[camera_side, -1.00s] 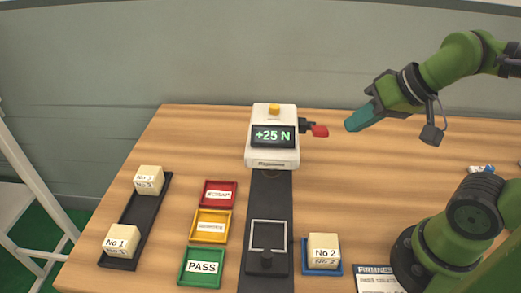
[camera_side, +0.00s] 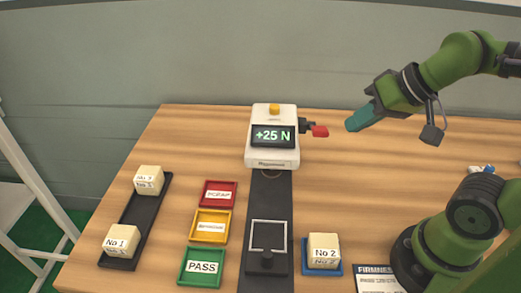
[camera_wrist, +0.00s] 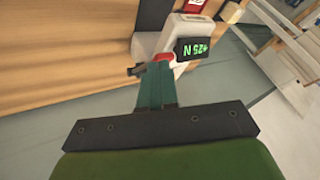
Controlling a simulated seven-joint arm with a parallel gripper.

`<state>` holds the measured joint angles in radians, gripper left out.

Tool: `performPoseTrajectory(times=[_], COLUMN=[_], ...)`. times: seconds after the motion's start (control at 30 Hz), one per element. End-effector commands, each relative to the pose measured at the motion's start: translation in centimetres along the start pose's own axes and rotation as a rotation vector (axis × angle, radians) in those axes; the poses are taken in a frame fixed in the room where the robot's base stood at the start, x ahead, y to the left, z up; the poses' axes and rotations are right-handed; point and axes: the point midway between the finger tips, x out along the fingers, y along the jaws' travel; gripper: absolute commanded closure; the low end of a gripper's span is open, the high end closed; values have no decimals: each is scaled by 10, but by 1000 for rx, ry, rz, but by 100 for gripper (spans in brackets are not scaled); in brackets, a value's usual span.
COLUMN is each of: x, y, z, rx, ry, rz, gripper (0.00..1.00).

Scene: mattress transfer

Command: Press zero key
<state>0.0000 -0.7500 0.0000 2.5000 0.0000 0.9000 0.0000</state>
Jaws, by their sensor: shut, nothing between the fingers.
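The white test device (camera_side: 272,158) stands at the back middle of the table. Its display (camera_side: 273,136) reads "+25 N", and a yellow key (camera_side: 274,110) sits on its top. A lever with a red end (camera_side: 320,131) sticks out of its right side. My gripper (camera_side: 352,125) has teal fingers, is shut and empty, and hangs to the right of the red end with a small gap in the side view. In the wrist view the fingers (camera_wrist: 156,92) point toward the device, with the display (camera_wrist: 193,48) upside down. The fingers partly hide the red end there.
A black rail (camera_side: 268,200) with a square frame runs forward from the device. Block No 2 (camera_side: 323,247) sits on a blue tray. Red (camera_side: 219,194), yellow (camera_side: 209,226) and green PASS (camera_side: 202,267) trays lie left. A black tray (camera_side: 140,217) holds two blocks.

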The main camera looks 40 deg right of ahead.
Motion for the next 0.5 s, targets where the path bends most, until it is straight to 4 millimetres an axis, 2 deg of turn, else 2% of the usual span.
performPoseTrajectory(times=[0.33,0.5], x=[1,14], y=[1,4], z=[0,-5], rx=[2,28], ry=[-3,-51], rz=[2,26], gripper=[100,100])
